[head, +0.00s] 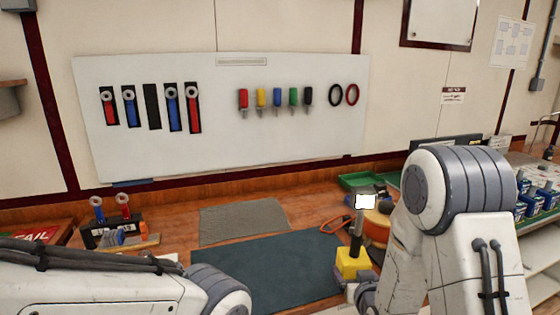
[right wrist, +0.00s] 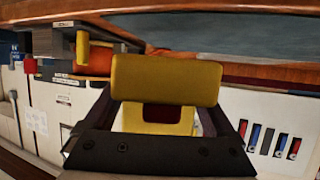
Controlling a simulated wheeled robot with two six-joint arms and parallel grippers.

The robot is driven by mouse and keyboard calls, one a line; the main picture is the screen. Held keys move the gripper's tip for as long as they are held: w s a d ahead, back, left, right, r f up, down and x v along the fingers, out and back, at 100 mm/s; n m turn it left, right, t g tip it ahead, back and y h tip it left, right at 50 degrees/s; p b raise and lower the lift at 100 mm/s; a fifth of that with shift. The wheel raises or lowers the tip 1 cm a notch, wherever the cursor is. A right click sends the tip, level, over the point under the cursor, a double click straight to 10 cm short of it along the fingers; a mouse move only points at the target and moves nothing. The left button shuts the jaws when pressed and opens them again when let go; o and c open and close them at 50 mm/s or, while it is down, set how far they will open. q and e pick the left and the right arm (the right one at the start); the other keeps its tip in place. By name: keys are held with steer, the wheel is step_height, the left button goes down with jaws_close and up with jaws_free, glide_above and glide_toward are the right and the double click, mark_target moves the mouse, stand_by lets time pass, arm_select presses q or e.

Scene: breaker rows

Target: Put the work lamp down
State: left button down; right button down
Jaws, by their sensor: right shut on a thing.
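The work lamp (head: 354,262) has a yellow base, a dark upright stem and a bright white lit head. It stands roughly upright at the right end of the dark mat in the head view. My right gripper (head: 362,288) is shut on its yellow base. In the right wrist view the yellow part of the lamp (right wrist: 165,80) fills the space between the fingers of my right gripper (right wrist: 163,112). I cannot tell whether the base touches the bench. My left arm crosses the lower left of the head view, and its gripper is out of view.
The dark mat (head: 265,270) is bare, as is the grey mat (head: 243,221) behind it. An orange round thing (head: 377,228) and a green tray (head: 360,181) lie beyond the lamp. A small rack (head: 112,228) stands at left. A white tool board (head: 225,120) hangs behind.

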steer(key=shift+r, duration=0.1)
steer(key=shift+w+a+r+b, duration=0.1)
steer(key=shift+w+a+b, duration=0.1)
steer(key=shift+a+b, duration=0.15)
steer(key=a+r+n+y+b, duration=0.2)
steer(key=a+y+b, duration=0.1)
steer(key=a+b, duration=0.15)
steer(key=n+y, duration=0.1)
steer(key=n, duration=0.1)
glide_above(281, 277)
step_height(281, 277, down, 3)
steer(key=shift+s+f+g+b, duration=0.1)
steer(key=shift+f+g+b, duration=0.1)
steer(key=shift+g+b, duration=0.15)
step_height(281, 277, down, 4)
steer(key=shift+f, duration=0.1)
